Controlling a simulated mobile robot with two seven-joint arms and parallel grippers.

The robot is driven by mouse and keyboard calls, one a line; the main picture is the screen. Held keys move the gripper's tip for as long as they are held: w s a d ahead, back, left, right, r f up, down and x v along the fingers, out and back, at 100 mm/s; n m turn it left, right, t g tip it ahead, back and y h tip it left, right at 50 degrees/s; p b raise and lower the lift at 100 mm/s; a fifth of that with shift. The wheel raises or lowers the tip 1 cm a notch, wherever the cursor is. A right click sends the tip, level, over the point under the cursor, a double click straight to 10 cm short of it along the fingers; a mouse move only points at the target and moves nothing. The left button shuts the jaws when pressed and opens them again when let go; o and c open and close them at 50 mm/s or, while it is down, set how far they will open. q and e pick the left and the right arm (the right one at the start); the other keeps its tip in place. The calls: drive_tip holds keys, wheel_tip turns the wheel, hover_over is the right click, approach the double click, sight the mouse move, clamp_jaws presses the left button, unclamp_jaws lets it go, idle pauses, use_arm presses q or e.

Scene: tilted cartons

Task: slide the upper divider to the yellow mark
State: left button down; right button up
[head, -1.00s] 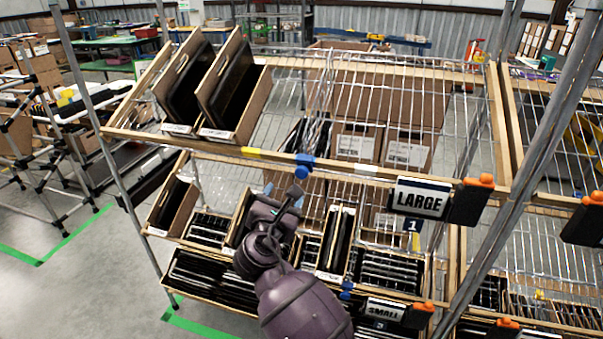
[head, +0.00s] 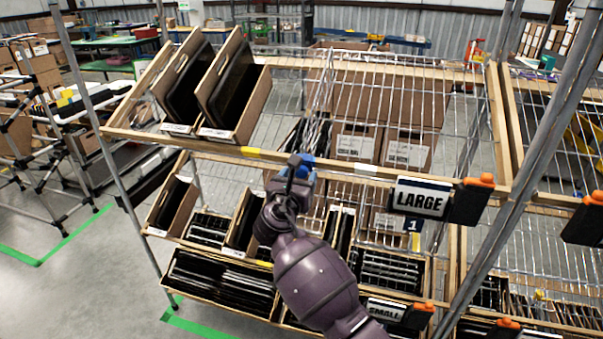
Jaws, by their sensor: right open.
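The upper divider (head: 322,95) is a wire panel on the top tilted shelf. Its blue handle (head: 308,174) sits at the shelf's front rail (head: 345,167), partly hidden by my right gripper. The yellow mark (head: 253,152) is on the same rail, a short way left of the handle. My right gripper (head: 297,168) is open, right at the blue handle. I cannot tell whether its fingers touch the handle. My left gripper is not in view.
Two tilted cartons (head: 240,90) with black contents stand left on the top shelf; bare wire lies between them and the divider. A LARGE sign (head: 421,197) hangs on the rail to the right. Filled cartons (head: 220,280) occupy the lower shelves.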

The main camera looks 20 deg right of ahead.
drive_tip(key=shift+x, duration=1.3)
clamp_jaws()
drive_tip(key=shift+a, duration=0.1)
